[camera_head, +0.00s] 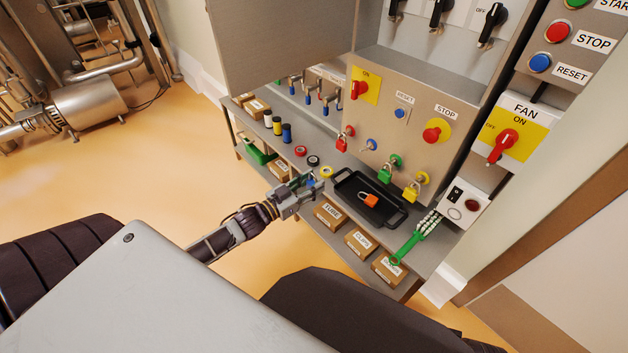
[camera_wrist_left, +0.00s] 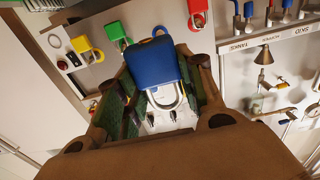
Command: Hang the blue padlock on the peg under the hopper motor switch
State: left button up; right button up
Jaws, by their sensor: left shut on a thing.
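My left gripper (camera_head: 308,187) is shut on the blue padlock (camera_wrist_left: 155,62), in front of the shelf's tape rolls. In the left wrist view the padlock sits between the fingers, body away from the palm, silver shackle toward it. In the head view little of it shows. A row of pegs runs along the lower part of the steel panel (camera_head: 400,115). A red padlock (camera_head: 342,143), a green padlock (camera_head: 386,174) and a yellow padlock (camera_head: 412,192) hang there. The blue-marked peg (camera_head: 371,144) between red and green is bare. My right gripper is not in view.
A black tray (camera_head: 349,212) holding an orange padlock (camera_head: 369,200) lies on the shelf below the panel. Labelled boxes (camera_head: 358,242) line the lower shelf. A fan switch (camera_head: 505,145) is at right.

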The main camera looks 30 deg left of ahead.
pick_arm(q)
jog(key=shift+p+v, duration=0.65)
jog(key=shift+v, duration=0.45)
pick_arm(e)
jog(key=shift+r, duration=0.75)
pick_arm(q)
jog(key=shift+r, duration=0.1)
